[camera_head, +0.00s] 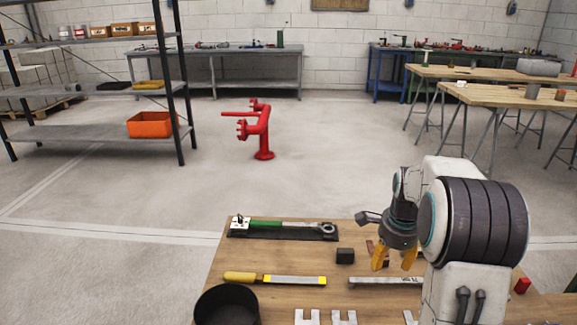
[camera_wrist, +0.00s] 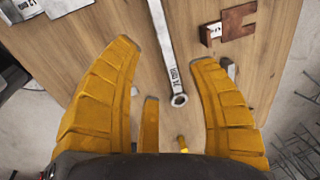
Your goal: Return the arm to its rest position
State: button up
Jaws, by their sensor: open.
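My gripper (camera_head: 394,262) hangs fingers down from my white and black arm, over the right part of a wooden tabletop (camera_head: 290,260) in the head view. Its yellow fingers are spread apart with nothing between them in the wrist view (camera_wrist: 165,58). A grey wrench (camera_wrist: 168,50) lies on the wood below, seen in the gap between the fingers. A rusty notched plate (camera_wrist: 236,24) lies to the right of it. My arm hides part of the tabletop in the head view.
The tabletop holds a black tray (camera_head: 240,235) with a green-handled tool, a dark block (camera_head: 345,256), a yellow-handled file (camera_head: 275,279) and a black bowl (camera_head: 227,305). A red pipe fitting (camera_head: 264,130) stands on open floor beyond. Shelving (camera_head: 185,80) stands at left.

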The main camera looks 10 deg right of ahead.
jog(key=s+a+r+n+p, duration=0.9)
jog(key=s+r+n, duration=0.1)
jog(key=s+r, duration=0.1)
jog(key=s+a+r+n+t+p, duration=0.1)
jog(key=s+a+r+n+p, duration=0.8)
jog(key=s+r, duration=0.3)
jog(key=shift+r+n+y+p, duration=0.4)
jog(key=shift+r+n, duration=0.35)
jog(key=shift+n, duration=0.15)
jog(key=shift+a, duration=0.1)
